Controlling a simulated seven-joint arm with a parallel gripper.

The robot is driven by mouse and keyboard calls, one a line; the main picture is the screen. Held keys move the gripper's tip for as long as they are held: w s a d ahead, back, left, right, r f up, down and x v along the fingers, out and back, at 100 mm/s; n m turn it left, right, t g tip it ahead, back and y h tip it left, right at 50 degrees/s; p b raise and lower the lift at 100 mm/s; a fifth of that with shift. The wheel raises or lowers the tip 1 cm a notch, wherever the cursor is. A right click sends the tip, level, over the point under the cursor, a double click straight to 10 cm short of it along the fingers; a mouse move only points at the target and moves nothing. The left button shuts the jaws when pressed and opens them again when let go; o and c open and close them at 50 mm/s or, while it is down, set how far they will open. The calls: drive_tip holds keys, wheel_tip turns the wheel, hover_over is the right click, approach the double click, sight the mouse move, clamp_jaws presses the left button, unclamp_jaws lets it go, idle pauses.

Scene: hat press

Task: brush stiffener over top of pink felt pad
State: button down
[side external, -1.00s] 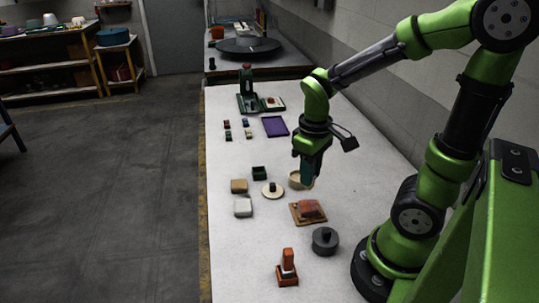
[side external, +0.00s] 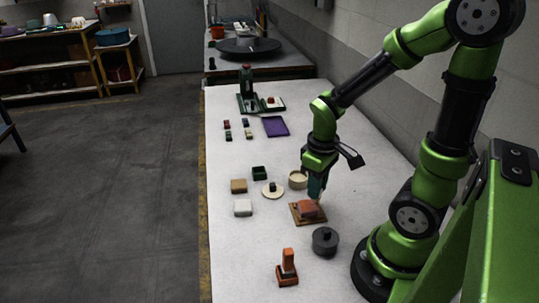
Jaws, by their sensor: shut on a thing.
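The pink felt pad (side external: 308,210) looks like a small reddish-pink block and lies on a brown board (side external: 294,212) in the middle of the table. My gripper (side external: 316,190) points down just above the pad's far side. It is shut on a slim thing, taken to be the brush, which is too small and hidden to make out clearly. I cannot tell whether its tip touches the pad. A round tan bowl (side external: 297,180) stands just behind and left of the gripper; its contents cannot be made out.
A dark round weight (side external: 325,241) and an orange stamp-like tool (side external: 287,268) stand nearer the front. A round disc with a knob (side external: 272,190), a white block (side external: 243,208), a tan block (side external: 238,186) and a green box (side external: 259,173) stand left. The front left table is clear.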

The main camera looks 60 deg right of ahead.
drive_tip(key=shift+f, duration=0.85)
drive_tip(key=shift+w+d+f, duration=0.1)
drive_tip(key=shift+d+f, duration=0.05)
drive_tip(key=shift+f, duration=0.7)
drive_tip(key=shift+w+d+r, duration=0.15)
drive_tip(key=shift+w+d, duration=0.4)
drive_tip(key=shift+w, duration=0.05)
drive_tip(key=shift+w+d, duration=0.5)
drive_tip(key=shift+d, duration=0.05)
drive_tip(key=shift+s+a, duration=1.15)
drive_tip(key=shift+a, duration=0.1)
drive_tip(key=shift+r, duration=3.9)
drive_tip(key=shift+f, duration=0.2)
